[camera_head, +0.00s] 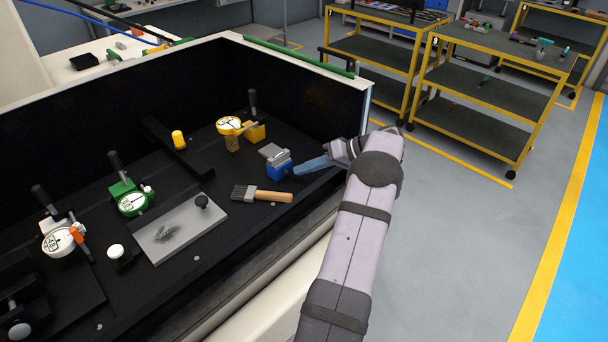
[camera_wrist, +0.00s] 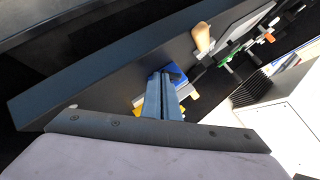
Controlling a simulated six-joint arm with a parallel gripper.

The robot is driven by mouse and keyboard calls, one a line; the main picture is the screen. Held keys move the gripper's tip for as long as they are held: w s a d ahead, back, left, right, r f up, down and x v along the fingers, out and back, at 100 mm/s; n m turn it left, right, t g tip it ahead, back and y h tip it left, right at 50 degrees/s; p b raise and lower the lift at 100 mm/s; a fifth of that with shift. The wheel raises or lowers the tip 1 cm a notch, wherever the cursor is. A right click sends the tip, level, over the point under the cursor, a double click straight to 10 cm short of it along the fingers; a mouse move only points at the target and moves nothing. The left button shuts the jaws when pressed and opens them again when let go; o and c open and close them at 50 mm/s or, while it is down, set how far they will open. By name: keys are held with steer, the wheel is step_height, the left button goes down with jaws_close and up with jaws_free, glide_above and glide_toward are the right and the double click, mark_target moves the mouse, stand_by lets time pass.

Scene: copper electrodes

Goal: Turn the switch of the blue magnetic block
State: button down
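The blue magnetic block (camera_head: 280,172) sits on the black work surface inside the black-walled enclosure, with a grey metal piece beside it. My gripper (camera_head: 296,170) reaches in from the right, its blue-grey fingers angled down to the block's right side. In the wrist view, my gripper (camera_wrist: 161,76) has its two fingers close together, with at most a narrow slit between them. Their tips overlap the blue block (camera_wrist: 179,74) there. The switch is not clearly visible, and I cannot tell whether the tips touch or hold it.
A brush (camera_head: 265,194) with a wooden handle lies just in front of the block. A yellow dial gauge (camera_head: 229,125) stands behind it. A grey plate (camera_head: 176,228) and a green dial gauge (camera_head: 133,203) are to the left. The enclosure's black wall (camera_head: 310,95) rises behind.

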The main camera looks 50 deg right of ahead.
steer(key=shift+d+f+m+y+b, duration=0.1)
steer(key=shift+f+m+y+b, duration=0.5)
steer(key=shift+b, duration=0.6)
steer(key=shift+r+m+t+y+b, duration=0.1)
steer(key=shift+m+t+y+b, duration=0.25)
steer(key=shift+y+b, duration=0.35)
steer(key=shift+r, duration=0.15)
stand_by(0.5)
steer(key=shift+r+p, duration=0.3)
steer(key=shift+r, duration=0.4)
steer(key=shift+r, duration=0.1)
